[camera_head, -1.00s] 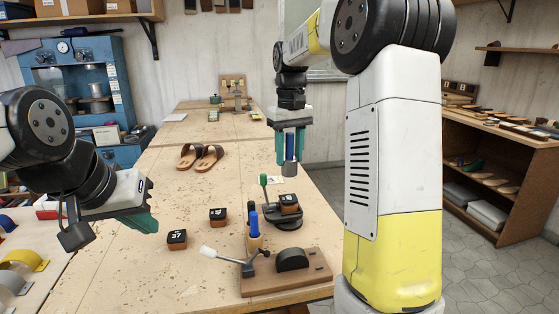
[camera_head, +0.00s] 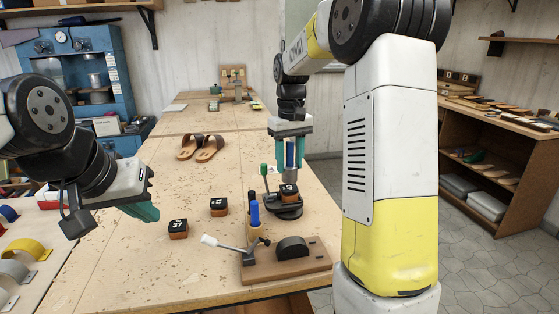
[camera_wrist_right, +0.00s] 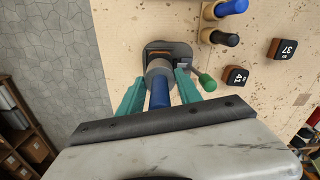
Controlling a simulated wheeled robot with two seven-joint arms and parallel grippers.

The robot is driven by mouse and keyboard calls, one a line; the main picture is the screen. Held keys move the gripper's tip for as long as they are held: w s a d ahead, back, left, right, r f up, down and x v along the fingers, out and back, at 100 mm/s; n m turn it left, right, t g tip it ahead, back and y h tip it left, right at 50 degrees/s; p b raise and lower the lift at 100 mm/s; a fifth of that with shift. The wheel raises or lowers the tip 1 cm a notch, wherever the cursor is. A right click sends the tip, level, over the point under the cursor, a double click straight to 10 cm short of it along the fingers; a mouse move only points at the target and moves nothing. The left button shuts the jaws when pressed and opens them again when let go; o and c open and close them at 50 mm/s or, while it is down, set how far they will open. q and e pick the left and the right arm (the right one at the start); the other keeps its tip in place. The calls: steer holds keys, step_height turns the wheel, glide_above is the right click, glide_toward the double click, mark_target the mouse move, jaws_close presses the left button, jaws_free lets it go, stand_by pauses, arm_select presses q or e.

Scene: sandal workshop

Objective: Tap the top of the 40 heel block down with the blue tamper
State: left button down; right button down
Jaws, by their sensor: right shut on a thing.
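My right gripper (camera_head: 290,150) is shut on the blue tamper (camera_head: 290,156), which hangs upright with its grey head (camera_head: 289,173) at the bottom. The tamper also shows in the right wrist view (camera_wrist_right: 160,92). The dark heel block (camera_head: 289,190) with a brown band sits on a black round-based fixture (camera_head: 286,211), just below the tamper head. Its number is too small to read, and I cannot tell whether the head touches it. In the wrist view the head hides most of the block. My left gripper (camera_head: 143,208) is off to the left over the table, holding nothing visible.
Heel blocks marked 37 (camera_head: 178,228) and 41 (camera_wrist_right: 236,77) stand left of the fixture. A green-knobbed lever (camera_wrist_right: 207,82) rises beside the fixture. In front are a wooden jig (camera_head: 285,262) and a holder with a blue-handled tool (camera_head: 253,211). Sandals (camera_head: 201,147) lie farther back.

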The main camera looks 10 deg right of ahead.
mark_target(290, 142)
steer(key=shift+f, duration=1.65)
steer(key=shift+r, duration=1.75)
steer(key=shift+r, duration=0.1)
steer(key=shift+r, duration=1.95)
